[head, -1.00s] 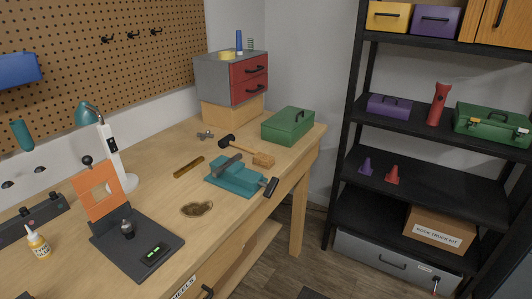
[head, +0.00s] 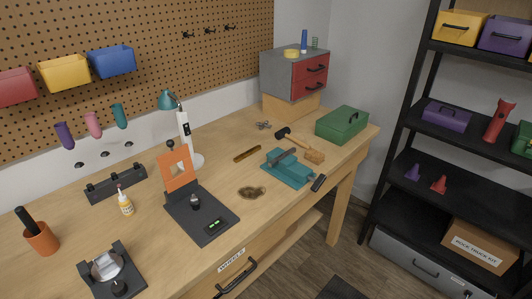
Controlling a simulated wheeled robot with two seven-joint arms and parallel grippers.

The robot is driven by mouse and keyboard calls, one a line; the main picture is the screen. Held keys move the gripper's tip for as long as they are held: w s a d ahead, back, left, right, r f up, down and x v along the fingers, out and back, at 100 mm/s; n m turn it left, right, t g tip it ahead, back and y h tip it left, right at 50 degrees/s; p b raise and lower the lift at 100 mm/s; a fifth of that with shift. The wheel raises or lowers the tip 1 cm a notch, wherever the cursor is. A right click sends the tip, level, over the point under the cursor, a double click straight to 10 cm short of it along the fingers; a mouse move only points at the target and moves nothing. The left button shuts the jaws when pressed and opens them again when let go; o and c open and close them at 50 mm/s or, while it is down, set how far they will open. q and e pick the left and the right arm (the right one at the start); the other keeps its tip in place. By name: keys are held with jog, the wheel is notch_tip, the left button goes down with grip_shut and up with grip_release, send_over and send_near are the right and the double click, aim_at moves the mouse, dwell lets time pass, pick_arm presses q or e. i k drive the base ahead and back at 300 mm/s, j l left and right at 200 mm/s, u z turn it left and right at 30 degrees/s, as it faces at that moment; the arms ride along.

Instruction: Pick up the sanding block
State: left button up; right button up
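No object is clearly recognisable as the sanding block. A small tan block (head: 314,157) lies on the workbench between the teal vise (head: 288,170) and the green toolbox (head: 342,124); it could be the sanding block, but I cannot tell. It is close to the handle end of a black-headed mallet (head: 283,132). A thin brown bar (head: 247,153) lies left of the vise. Neither of my grippers is in view.
The workbench (head: 165,238) also holds a dark stand with an orange frame (head: 178,182), a glue bottle (head: 125,205), a lamp (head: 185,135), an orange cup (head: 41,238) and a grey-red drawer cabinet (head: 297,77). Black shelves (head: 400,155) stand at the right. Bare bench lies around the brown patch (head: 250,192).

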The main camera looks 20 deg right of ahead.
aim_at(314, 155)
jog(key=i+l+u, duration=0.15)
jog(key=l+u, duration=0.3)
jog(key=l, duration=0.2)
jog(key=l+u, duration=0.4)
jog(key=l, duration=0.25)
jog(key=l+u, duration=0.45)
jog(key=l, duration=0.25)
